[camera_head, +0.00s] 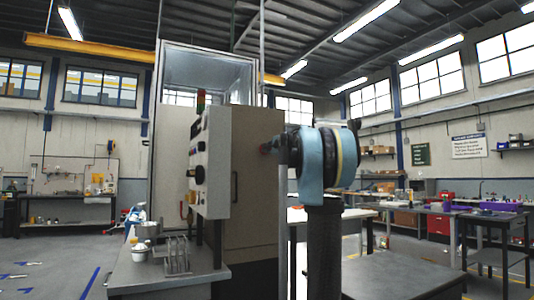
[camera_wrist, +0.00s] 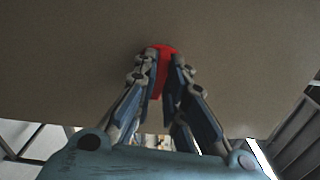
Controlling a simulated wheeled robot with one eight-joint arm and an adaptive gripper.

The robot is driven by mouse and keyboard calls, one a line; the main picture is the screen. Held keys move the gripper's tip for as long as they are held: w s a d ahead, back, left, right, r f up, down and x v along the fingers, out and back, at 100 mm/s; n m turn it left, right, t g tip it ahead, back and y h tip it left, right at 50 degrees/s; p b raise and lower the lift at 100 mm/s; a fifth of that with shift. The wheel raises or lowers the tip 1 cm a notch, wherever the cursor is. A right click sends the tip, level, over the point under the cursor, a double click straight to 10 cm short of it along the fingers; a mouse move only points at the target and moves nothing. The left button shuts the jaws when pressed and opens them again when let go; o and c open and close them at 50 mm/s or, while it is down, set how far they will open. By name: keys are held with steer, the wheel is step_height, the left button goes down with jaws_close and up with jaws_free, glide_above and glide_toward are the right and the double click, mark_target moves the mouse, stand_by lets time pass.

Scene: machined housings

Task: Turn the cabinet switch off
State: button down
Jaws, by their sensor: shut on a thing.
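The beige cabinet (camera_head: 258,185) stands in the middle of the head view, and its flat side fills much of the wrist view (camera_wrist: 70,60). A red switch handle (camera_wrist: 161,76) sits on that side, between my fingers. My gripper (camera_wrist: 163,56) is shut on the red switch, with one finger on each side of it. In the head view my gripper reaches left to the cabinet's right side, where only a small reddish spot shows. My fingers hide part of the switch, and its on or off setting cannot be read.
A control panel (camera_head: 212,165) with knobs and a gauge is at the cabinet's left. A metal bench (camera_head: 165,278) with a rack and pots stands before it. A grey table (camera_head: 400,275) is at the lower right. More workbenches line the walls.

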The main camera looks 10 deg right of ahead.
steer(key=shift+a+f+n, duration=0.1)
steer(key=shift+a+n, duration=0.05)
steer(key=shift+n, duration=0.45)
steer(key=shift+s, duration=0.1)
steer(key=c, duration=1.6)
jaws_free()
steer(key=shift+c, duration=0.2)
steer(key=v, duration=1.1)
steer(key=shift+s, duration=0.3)
